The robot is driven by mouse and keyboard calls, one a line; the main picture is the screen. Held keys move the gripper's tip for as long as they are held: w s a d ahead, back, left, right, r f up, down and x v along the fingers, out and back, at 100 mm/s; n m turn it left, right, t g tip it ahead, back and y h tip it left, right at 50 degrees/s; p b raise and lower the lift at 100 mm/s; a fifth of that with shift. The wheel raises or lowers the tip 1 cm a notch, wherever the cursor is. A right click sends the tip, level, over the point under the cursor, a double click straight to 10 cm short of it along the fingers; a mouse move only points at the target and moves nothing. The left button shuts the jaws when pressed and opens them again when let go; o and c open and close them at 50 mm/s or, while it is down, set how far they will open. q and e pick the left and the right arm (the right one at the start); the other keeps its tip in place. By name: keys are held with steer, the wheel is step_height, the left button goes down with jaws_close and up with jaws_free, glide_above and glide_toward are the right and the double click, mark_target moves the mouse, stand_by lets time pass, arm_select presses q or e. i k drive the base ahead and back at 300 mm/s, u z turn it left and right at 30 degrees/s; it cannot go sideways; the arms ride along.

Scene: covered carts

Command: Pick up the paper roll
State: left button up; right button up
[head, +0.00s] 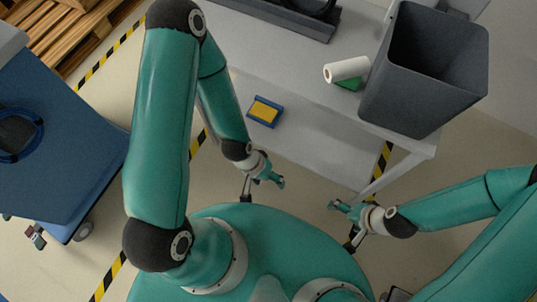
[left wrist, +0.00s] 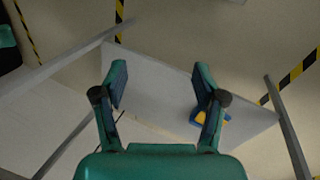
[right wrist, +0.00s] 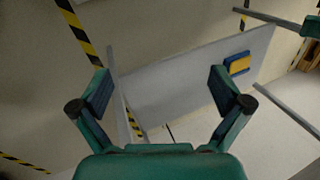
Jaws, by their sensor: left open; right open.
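The white paper roll (head: 347,69) lies on its side on the grey table top in the head view, just left of the dark bin. A green object (head: 348,84) shows partly under it. My left gripper (head: 273,180) is open and empty in front of the table, well below and left of the roll. It also shows open in the left wrist view (left wrist: 160,92). My right gripper (head: 340,206) is open and empty near the table's front right leg, and it shows open in the right wrist view (right wrist: 157,92). The roll is in neither wrist view.
A dark grey bin (head: 424,70) stands at the table's right end. The grey table (head: 270,50) has a lower shelf (head: 305,150) with a blue and yellow object (head: 265,111). A blue cart (head: 65,165) stands at left, near wooden pallets (head: 60,30).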

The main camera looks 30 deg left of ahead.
mark_target(357, 66)
steer(key=u, duration=1.3)
steer(key=i, duration=0.1)
steer(key=z, duration=2.9)
steer(key=k, duration=1.3)
steer(key=u, duration=0.45)
steer(key=i, duration=1)
steer(key=u, duration=0.05)
